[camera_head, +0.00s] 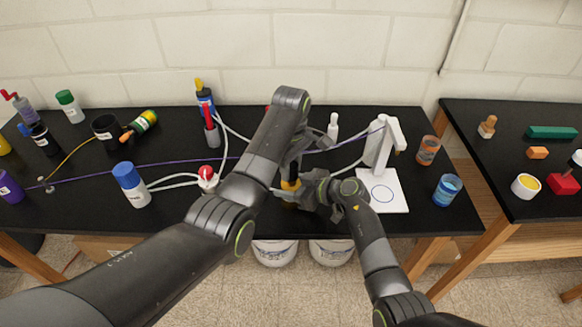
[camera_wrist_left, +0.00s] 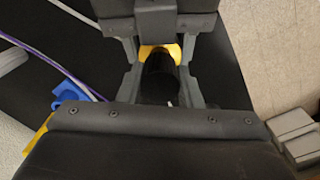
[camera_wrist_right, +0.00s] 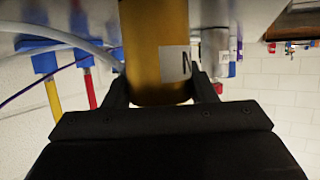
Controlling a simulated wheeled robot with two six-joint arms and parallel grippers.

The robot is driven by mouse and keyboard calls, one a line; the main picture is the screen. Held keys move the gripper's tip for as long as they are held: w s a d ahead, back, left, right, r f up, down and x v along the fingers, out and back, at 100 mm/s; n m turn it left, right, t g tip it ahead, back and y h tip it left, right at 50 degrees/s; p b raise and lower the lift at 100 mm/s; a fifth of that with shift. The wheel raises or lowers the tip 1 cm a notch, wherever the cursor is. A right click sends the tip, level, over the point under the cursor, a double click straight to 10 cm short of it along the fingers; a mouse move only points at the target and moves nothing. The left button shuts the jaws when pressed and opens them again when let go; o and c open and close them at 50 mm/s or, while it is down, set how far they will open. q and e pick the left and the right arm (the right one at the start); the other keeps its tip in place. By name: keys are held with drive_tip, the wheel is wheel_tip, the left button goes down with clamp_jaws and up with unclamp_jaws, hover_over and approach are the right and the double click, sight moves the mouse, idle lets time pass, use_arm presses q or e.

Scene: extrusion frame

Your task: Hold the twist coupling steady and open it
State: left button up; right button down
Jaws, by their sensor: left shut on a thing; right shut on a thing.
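The twist coupling (camera_head: 290,185) is mostly hidden by my grippers in the head view, where a yellow part shows near the table's front edge. In the left wrist view its black cylindrical part (camera_wrist_left: 160,78) and a yellow part sit between the fingers of my left gripper (camera_wrist_left: 160,90), which is shut on it. In the right wrist view my right gripper (camera_wrist_right: 160,90) is shut on its gold-brown cylinder (camera_wrist_right: 155,45), which bears a white label with a partly seen letter. The two grippers are close together.
A blue-capped white bottle (camera_head: 131,185) stands left of my left arm. A white stand (camera_head: 385,145) with a circle-marked base is to the right. White hoses and a purple cord run across the black table (camera_head: 90,210). Orange and blue jars (camera_head: 447,188) stand at its right edge.

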sight(291, 165)
use_arm(q)
drive_tip(key=shift+r, duration=2)
use_arm(e)
drive_tip(key=c, duration=0.5)
unclamp_jaws()
